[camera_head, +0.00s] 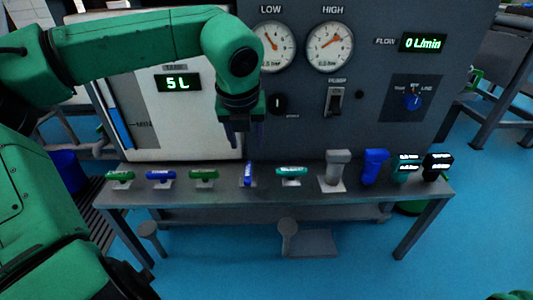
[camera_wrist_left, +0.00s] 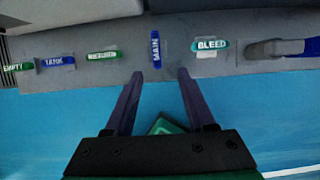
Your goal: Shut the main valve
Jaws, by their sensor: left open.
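The main valve (camera_head: 248,174) has a blue handle on the bench, turned crosswise to its neighbours, pointing front to back. In the left wrist view the blue handle labelled MAIN (camera_wrist_left: 156,49) stands upright in the picture, just beyond the fingertips and between their lines. My left gripper (camera_head: 243,142) is over the bench by the panel, pointing down near the valve. In the left wrist view the gripper (camera_wrist_left: 160,76) is open, with nothing between its fingers. My right gripper is not in view.
The green BLEED handle (camera_wrist_left: 209,44) is close on the right of MAIN, and the green handle (camera_head: 204,174) is on its left; both lie sideways. A grey fitting (camera_head: 338,168) stands further right. The panel behind reads 5 L (camera_head: 178,83) and 0 L/min (camera_head: 423,43).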

